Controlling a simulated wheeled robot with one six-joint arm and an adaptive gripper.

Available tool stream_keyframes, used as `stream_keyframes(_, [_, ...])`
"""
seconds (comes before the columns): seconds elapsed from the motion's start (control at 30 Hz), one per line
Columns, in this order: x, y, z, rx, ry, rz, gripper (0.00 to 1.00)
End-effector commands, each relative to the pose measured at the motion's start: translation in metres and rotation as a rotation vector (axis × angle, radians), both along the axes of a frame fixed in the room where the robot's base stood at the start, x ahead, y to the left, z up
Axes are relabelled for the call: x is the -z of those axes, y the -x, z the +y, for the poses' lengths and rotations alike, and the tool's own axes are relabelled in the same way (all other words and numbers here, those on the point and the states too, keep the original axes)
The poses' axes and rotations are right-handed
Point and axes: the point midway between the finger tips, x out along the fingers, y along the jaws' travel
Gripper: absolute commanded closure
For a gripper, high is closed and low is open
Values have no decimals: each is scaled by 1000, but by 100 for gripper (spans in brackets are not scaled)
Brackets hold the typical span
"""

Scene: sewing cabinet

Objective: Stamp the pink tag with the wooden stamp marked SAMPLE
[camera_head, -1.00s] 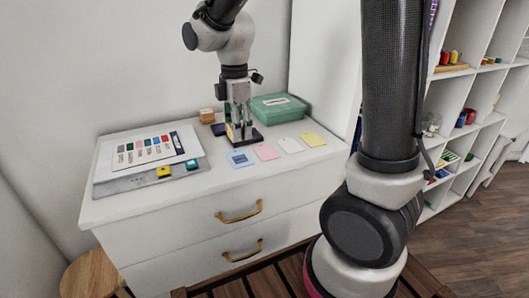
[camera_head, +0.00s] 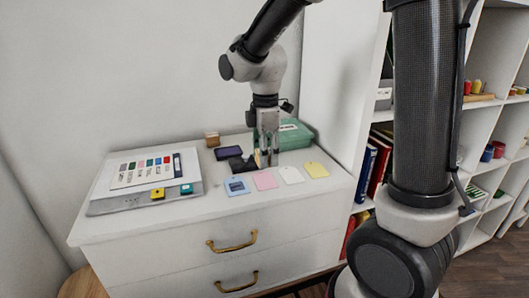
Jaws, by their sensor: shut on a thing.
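The pink tag (camera_head: 265,181) lies flat on the cabinet top, in a row between a blue tag (camera_head: 236,186) with a dark mark and a white tag (camera_head: 291,175). A yellow tag (camera_head: 316,170) ends the row at the right. My gripper (camera_head: 267,158) points down just behind the pink tag. It is shut on a small wooden thing (camera_head: 258,159), seemingly a stamp, mostly hidden by the fingers. I cannot read any marking on it, nor tell its exact height over the top. A black ink pad (camera_head: 240,164) lies just left of the gripper.
A dark purple pad (camera_head: 228,153) and a small wooden block (camera_head: 212,141) stand behind. A green box (camera_head: 296,134) is close behind my gripper at the right. A grey board (camera_head: 108,206) with a colour chart (camera_head: 147,170) fills the left. The front strip of the top is clear.

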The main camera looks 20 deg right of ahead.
Motion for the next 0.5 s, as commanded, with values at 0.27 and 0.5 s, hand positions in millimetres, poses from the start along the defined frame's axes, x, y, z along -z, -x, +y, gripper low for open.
stream_keyframes(0.27, [16, 0, 0, 0, 0, 1, 80])
stream_keyframes(0.5, [32, 0, 0, 0, 0, 1, 80])
